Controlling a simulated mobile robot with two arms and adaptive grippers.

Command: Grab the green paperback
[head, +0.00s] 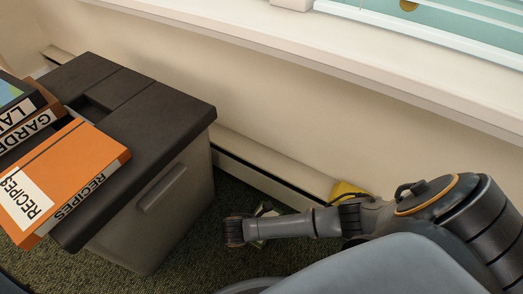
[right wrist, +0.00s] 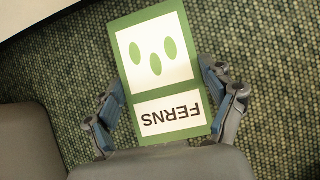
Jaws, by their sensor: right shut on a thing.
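The green paperback (right wrist: 150,100) shows in the right wrist view, with FERNS on a white label and green ovals on a white panel. My right gripper (right wrist: 161,78) is shut on it, with a finger at each long side. Whether the book rests on the carpet or is lifted, I cannot tell. In the head view, only small parts of the green paperback (head: 263,210) show around my right arm, low beside the dark cabinet. My right gripper's fingers are hidden there. My left gripper is not in view.
A dark grey cabinet (head: 150,115) stands at the left. An orange RECIPES book (head: 75,165) and other books lie on it. The wall and windowsill (head: 300,40) run behind. A yellow thing (head: 348,189) is by the wall. Green carpet (head: 200,260) lies below.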

